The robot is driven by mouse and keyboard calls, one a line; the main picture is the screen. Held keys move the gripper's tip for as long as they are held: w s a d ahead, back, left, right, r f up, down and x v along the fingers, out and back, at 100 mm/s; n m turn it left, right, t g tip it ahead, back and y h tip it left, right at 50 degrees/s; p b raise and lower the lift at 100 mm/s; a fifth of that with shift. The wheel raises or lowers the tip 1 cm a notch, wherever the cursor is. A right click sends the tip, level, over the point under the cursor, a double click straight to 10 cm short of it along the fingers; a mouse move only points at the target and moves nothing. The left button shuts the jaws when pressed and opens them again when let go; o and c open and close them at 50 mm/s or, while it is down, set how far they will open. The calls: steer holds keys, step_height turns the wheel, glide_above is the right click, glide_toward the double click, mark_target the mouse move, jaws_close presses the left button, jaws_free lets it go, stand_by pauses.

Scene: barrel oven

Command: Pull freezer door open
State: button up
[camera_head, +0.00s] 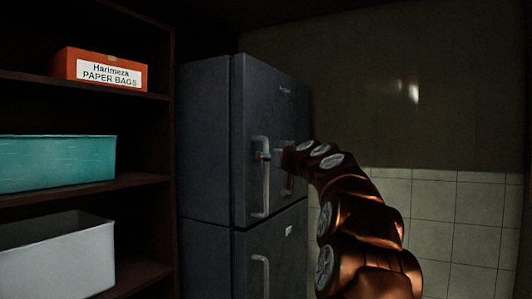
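A dark grey two-door fridge-freezer (217,140) stands in the middle of the view. Its upper door (275,105) is shut and has a long pale vertical handle (265,198). The lower door (285,262) is also shut and has a similar handle (261,280). My copper-coloured arm reaches in from the lower right. My gripper (270,156) is at the upper door's handle, near its upper part. The gripper is small and dark here, so I cannot tell whether its fingers touch or close around the handle.
A dark shelf unit (140,182) stands on the left, close to the fridge. It holds an orange paper-bag box (100,71), a teal bin (58,162) and a white bin (58,258). A partly tiled wall (440,215) is behind and to the right.

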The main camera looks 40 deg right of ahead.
steer(key=shift+x, duration=0.8)
steer(key=shift+c, duration=0.3)
steer(key=shift+a, duration=0.1)
jaws_close()
